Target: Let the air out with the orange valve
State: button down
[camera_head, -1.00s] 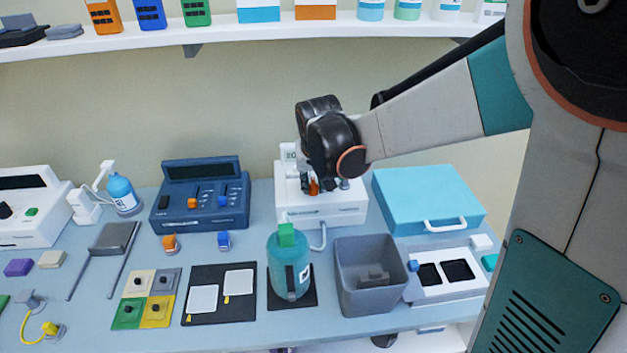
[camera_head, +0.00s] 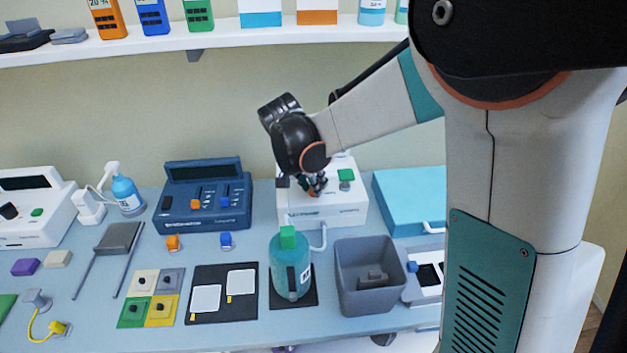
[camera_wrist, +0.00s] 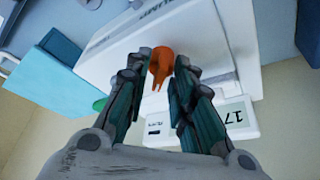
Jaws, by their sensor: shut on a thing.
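The orange valve (camera_wrist: 160,63) sits on top of the white pump unit (camera_head: 325,213). In the wrist view it lies between the fingertips of my gripper (camera_wrist: 160,78), which is shut on it. In the head view my gripper (camera_head: 316,184) is over the left part of the unit's top and mostly hides the valve. The unit also fills the upper middle of the wrist view (camera_wrist: 125,40), with a small display (camera_wrist: 236,115) reading 17. A green button (camera_head: 346,174) is on the unit's top, right of my gripper.
A blue control box (camera_head: 207,215) stands left of the unit and a light blue case (camera_head: 400,190) right of it. A teal bottle (camera_head: 290,270) with a green cap and a grey bin (camera_head: 365,285) stand in front. A shelf (camera_head: 240,38) runs above.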

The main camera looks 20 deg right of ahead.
jog(key=m+g, duration=0.1)
jog(key=m, duration=0.2)
jog(key=m+g+p, duration=0.1)
jog(key=m, duration=0.2)
jog(key=shift+w+m+g+h, duration=0.2)
jog(key=shift+m+g+h, duration=0.1)
dwell(0.5)
jog(key=c, duration=1.7)
grip_release()
jog(key=shift+a+r, duration=0.1)
jog(key=v, duration=1.1)
jog(key=shift+a+r, duration=0.2)
jog(key=shift+r, duration=0.15)
